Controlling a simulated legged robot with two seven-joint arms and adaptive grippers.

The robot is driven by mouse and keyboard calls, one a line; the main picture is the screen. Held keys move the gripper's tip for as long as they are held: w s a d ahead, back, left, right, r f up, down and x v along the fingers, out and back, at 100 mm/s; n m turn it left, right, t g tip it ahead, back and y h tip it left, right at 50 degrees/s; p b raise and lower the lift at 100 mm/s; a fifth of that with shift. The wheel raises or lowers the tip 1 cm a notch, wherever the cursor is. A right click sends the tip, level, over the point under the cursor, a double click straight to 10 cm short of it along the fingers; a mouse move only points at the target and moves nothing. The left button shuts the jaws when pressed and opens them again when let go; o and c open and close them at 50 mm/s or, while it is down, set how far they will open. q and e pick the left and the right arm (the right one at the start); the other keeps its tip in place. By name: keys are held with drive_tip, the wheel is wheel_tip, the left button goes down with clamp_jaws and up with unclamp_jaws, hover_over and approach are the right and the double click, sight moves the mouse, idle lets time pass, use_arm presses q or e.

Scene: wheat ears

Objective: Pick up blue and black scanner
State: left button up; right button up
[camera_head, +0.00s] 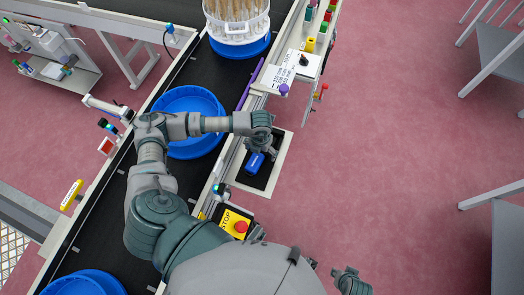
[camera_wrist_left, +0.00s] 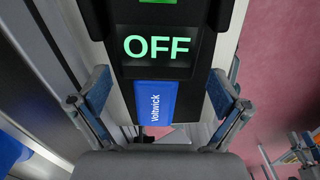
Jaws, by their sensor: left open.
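The blue and black scanner (camera_head: 255,163) lies on a black pad beside the conveyor in the head view. Its blue end sticks out from under my left gripper (camera_head: 262,140), which hides part of it. In the left wrist view the scanner (camera_wrist_left: 155,103) shows a blue part with the word "Voltwick" and a black part with a green "OFF" display. My left gripper (camera_wrist_left: 158,95) is open there, one finger on each side of the scanner, with gaps to it. My right gripper (camera_head: 352,283) is at the bottom of the head view, away from the scanner; its jaws are unclear.
Blue round trays (camera_head: 186,108) stand on the black conveyor (camera_head: 110,195), and a white basket of wheat ears (camera_head: 237,20) sits at the top. A red stop button (camera_head: 241,226) on a yellow plate is below the scanner. Open pink floor (camera_head: 410,140) lies to the right.

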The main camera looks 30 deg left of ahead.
use_arm(q)
drive_tip(key=shift+f, duration=0.35)
drive_tip(key=shift+a, duration=0.2)
drive_tip(key=shift+c, duration=1.2)
drive_tip(key=shift+a, duration=0.15)
drive_tip(key=c, duration=1.1)
drive_tip(key=shift+c, duration=0.2)
use_arm(e)
drive_tip(key=shift+a+r, duration=0.25)
use_arm(q)
drive_tip(key=shift+d, duration=0.2)
use_arm(e)
drive_tip(key=shift+d, duration=0.1)
